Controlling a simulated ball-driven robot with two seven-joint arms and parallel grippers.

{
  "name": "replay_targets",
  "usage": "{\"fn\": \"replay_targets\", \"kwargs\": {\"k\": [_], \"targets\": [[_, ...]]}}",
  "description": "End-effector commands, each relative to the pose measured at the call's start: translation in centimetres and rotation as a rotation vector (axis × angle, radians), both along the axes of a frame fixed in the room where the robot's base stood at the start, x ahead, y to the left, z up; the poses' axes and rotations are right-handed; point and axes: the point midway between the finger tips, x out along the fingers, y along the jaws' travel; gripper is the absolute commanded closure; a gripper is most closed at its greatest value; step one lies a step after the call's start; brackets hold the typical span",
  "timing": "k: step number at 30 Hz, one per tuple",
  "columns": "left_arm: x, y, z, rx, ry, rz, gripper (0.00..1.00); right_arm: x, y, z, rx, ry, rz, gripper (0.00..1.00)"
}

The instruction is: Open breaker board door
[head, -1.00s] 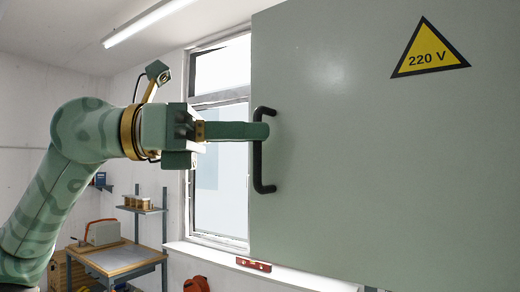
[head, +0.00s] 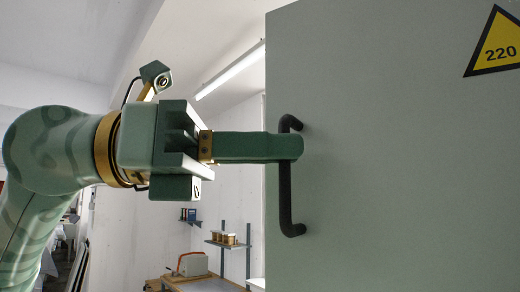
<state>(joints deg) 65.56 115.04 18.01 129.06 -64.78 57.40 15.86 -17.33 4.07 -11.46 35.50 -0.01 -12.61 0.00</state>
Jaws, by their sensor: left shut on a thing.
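The breaker board door (head: 390,190) is a large flat grey-green panel filling the right of the head view, with its free edge on the left. A dark vertical bar handle (head: 286,200) is fixed near that edge. My left gripper (head: 288,147) comes in from the left, level, and is shut on the upper part of the handle. The fingers hide that part of the bar. The door's hinge side and whatever is behind the door are out of sight. My right gripper is not in view.
A yellow 220 V warning triangle (head: 496,45) is on the door at the upper right. Beyond the door's free edge stand a workbench (head: 200,284) with a case (head: 192,264) and a small wall shelf (head: 228,244). A ceiling lamp (head: 230,72) is above.

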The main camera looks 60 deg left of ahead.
Motion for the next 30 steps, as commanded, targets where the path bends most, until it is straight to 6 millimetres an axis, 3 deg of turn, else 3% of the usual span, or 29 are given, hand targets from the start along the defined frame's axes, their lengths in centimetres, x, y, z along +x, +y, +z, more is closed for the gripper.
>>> {"fn": "replay_targets", "kwargs": {"k": [6, 7, 9, 24, 30], "targets": [[0.1, 0.0, -0.2, 0.002, 0.007, -0.001, 1.00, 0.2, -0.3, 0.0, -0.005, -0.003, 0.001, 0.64], [0.1, 0.0, -0.2, 0.002, 0.007, -0.001, 0.82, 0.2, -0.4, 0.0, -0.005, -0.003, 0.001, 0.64], [0.1, 0.0, -0.2, 0.001, 0.005, -0.001, 0.69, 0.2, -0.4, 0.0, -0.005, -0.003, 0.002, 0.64], [-0.1, 0.1, 0.0, -0.001, 0.000, 0.001, 0.69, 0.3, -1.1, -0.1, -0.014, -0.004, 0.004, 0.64], [-2.7, 1.6, -0.2, -0.005, -0.002, -0.002, 0.69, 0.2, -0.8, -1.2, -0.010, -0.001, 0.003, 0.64]]}}
